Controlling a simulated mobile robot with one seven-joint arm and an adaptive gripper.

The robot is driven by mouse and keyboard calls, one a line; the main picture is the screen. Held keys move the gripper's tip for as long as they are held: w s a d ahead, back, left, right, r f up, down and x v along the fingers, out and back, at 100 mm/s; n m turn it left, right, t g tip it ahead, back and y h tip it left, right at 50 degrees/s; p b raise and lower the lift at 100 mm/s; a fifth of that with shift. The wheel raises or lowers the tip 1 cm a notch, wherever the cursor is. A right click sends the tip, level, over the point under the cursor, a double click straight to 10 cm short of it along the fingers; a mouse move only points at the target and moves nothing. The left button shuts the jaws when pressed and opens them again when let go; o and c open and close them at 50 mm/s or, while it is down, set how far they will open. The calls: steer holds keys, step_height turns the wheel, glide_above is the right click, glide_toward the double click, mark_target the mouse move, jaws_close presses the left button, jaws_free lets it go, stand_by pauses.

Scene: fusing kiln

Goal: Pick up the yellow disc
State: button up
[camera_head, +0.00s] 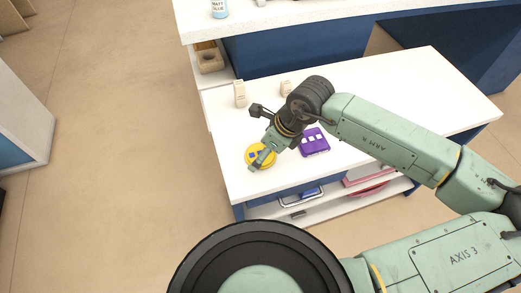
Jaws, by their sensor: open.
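The yellow disc (269,150) lies on the white table top near its left front corner, with small blue patches showing on it. My gripper (259,163) reaches down over the disc and covers part of it. The gripper is open. Whether its fingers touch the disc, and how high they are above it, I cannot tell from this view.
A purple block with pale squares (315,141) lies just right of the disc. Two small beige objects (240,94) stand further back. A counter with a bottle (219,9) is behind. The table's right part (440,85) is clear. A lower shelf (330,202) holds several items.

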steer(key=shift+w+a+f, duration=0.1)
steer(key=shift+a+f, duration=0.1)
steer(key=shift+f, duration=0.35)
steer(key=c, duration=1.4)
